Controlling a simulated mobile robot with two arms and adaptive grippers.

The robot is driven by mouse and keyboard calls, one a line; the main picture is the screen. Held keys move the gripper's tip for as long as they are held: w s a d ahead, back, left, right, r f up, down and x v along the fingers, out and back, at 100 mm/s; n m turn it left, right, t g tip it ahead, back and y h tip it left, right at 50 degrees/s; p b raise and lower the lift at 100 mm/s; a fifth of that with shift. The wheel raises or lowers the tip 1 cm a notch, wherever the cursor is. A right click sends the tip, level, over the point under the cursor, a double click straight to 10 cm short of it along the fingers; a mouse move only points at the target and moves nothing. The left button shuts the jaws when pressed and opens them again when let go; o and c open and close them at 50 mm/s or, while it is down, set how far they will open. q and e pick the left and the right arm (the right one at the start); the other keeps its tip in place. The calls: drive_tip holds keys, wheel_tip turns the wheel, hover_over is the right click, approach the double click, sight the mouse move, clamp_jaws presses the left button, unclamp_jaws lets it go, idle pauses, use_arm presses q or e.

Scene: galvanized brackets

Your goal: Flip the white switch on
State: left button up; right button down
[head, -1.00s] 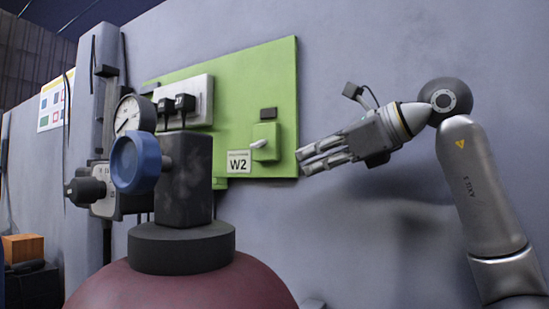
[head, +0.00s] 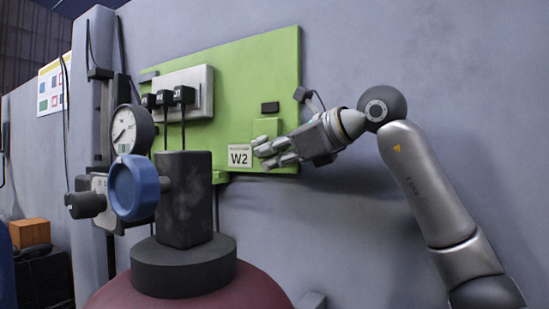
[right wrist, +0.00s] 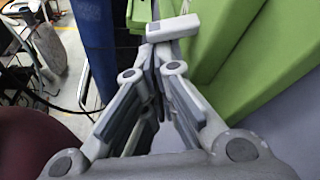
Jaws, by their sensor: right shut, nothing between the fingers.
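The white switch shows in the right wrist view as a pale lever (right wrist: 172,27) just beyond my fingertips. It belongs to a small green switch box (head: 267,127) on a green board, above and right of the W2 label (head: 240,156). In the head view my right gripper (head: 262,154) covers the lever area. The right gripper also shows in the right wrist view (right wrist: 158,58), with its fingers together and nothing between them. The tips are very close to the lever; whether they touch it I cannot tell. My left gripper is not in view.
A dark red tank (head: 195,294) with a dark valve block (head: 185,200), blue knob (head: 135,188) and gauge (head: 132,128) stands in front, left of my gripper. The green board (head: 235,75) carries a socket strip (head: 200,80) with black plugs. Bare wall lies to the right.

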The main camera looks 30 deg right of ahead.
drive_tip(key=shift+w+f, duration=0.1)
drive_tip(key=shift+w, duration=0.15)
drive_tip(key=shift+s+r, duration=0.15)
drive_tip(key=shift+r, duration=0.05)
drive_tip(key=shift+a+m+p, duration=0.15)
drive_tip(key=shift+m+p, duration=0.2)
drive_tip(key=shift+m, duration=0.15)
drive_tip(key=shift+r, duration=0.1)
drive_tip(key=m+y+p, duration=0.1)
drive_tip(key=a+r+m+g+y+p, duration=0.1)
drive_tip(key=m, duration=0.1)
drive_tip(key=shift+s, duration=0.3)
drive_tip(key=shift+r, duration=0.1)
